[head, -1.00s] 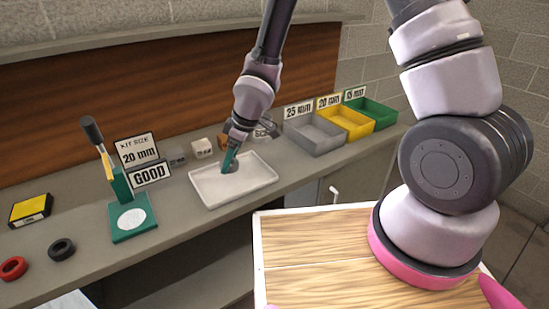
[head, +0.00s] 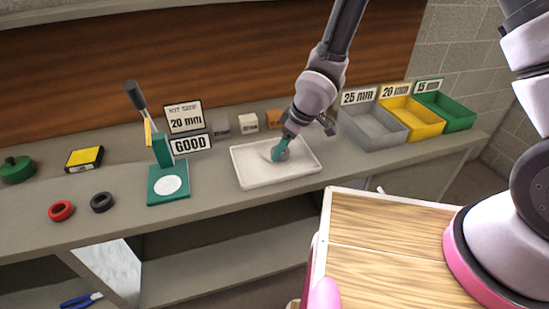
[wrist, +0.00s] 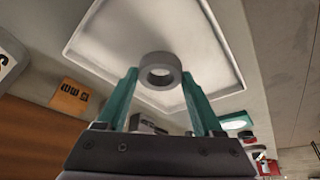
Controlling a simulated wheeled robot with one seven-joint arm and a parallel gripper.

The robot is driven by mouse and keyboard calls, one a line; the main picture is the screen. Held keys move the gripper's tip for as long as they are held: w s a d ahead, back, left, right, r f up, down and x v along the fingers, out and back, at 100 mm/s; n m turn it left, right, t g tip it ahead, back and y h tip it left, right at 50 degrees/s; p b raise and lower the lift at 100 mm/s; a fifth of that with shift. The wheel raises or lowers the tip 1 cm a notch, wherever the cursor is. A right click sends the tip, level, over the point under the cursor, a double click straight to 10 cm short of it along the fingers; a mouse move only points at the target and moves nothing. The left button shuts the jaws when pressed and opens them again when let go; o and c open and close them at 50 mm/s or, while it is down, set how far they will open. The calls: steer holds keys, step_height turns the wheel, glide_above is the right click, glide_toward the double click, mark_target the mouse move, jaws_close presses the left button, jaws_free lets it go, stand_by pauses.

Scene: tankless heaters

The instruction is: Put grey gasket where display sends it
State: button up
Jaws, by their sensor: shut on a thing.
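The grey gasket (wrist: 160,71) is a thick ring between the green fingertips of my gripper (wrist: 160,80) in the wrist view. In the head view my gripper (head: 281,151) is over the white tray (head: 245,178), shut on the gasket; the fingers partly hide the gasket there. I cannot tell whether the gasket touches the tray. The display (head: 185,118) reads "KIT SIZE 20 mm", with a "GOOD" sign (head: 190,143) below it. At the right stand a grey bin (head: 375,135) labelled 25 mm, a yellow bin (head: 425,125) labelled 20 mm and a green bin (head: 459,114) labelled 15 mm.
A green press-like stand (head: 168,190) is left of the tray. A red ring (head: 61,210), a black ring (head: 102,202) and a yellow-topped block (head: 85,158) lie farther left. Small blocks stand behind the tray. A wood-topped surface (head: 380,240) is in front of the bench.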

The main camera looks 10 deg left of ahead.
steer(key=shift+f, duration=0.15)
steer(key=o, duration=1.5)
steer(key=v, duration=1)
steer(key=shift+s+d+r, duration=0.1)
steer(key=shift+d+r, duration=0.1)
steer(key=shift+r, duration=0.15)
